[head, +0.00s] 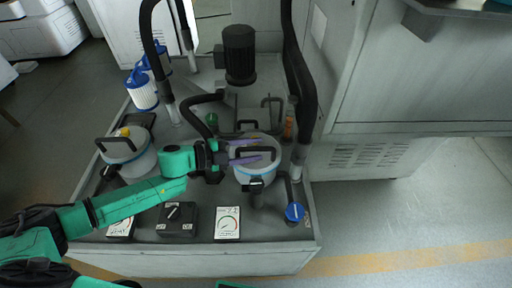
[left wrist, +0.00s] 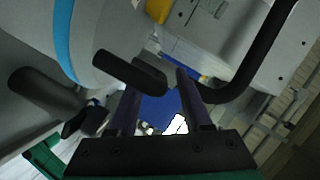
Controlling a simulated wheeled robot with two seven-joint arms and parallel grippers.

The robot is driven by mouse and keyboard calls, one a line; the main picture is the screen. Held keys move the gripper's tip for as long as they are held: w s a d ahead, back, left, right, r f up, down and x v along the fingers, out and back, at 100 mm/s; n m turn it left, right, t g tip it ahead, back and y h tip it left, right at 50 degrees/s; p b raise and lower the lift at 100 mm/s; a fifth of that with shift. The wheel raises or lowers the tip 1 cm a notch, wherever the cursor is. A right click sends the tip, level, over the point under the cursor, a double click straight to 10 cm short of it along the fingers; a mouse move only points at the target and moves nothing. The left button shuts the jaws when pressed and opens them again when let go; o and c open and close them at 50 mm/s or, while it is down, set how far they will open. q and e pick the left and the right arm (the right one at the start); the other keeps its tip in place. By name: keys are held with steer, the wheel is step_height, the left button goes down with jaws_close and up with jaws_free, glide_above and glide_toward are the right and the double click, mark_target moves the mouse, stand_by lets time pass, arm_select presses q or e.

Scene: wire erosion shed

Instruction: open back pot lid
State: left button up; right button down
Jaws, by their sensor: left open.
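A white pot (head: 256,174) with a blue band and a black lid handle (head: 262,149) stands right of the middle of the machine top. A second white pot (head: 136,164) with a similar handle (head: 116,142) stands at the left. I cannot tell which one the task calls the back pot. My left gripper (head: 258,149) is open over the lid of the right-hand pot, its purple fingers at the handle. In the left wrist view, a black handle bar (left wrist: 128,72) reaches close to the open fingers (left wrist: 160,75); contact is unclear. The right gripper is not visible.
A dark motor (head: 239,54) and thick black hoses (head: 298,70) rise behind the pot. A blue-capped fitting (head: 294,212) stands at its right. A gauge (head: 228,223) and a switch box (head: 177,219) lie in front. White-blue filter cartridges (head: 142,91) stand at the left rear.

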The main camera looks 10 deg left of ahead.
arm_select(q)
steer(key=shift+w+d+f, duration=0.15)
steer(key=shift+w+d, duration=0.15)
steer(key=shift+d, duration=0.25)
jaws_close()
stand_by(1.0)
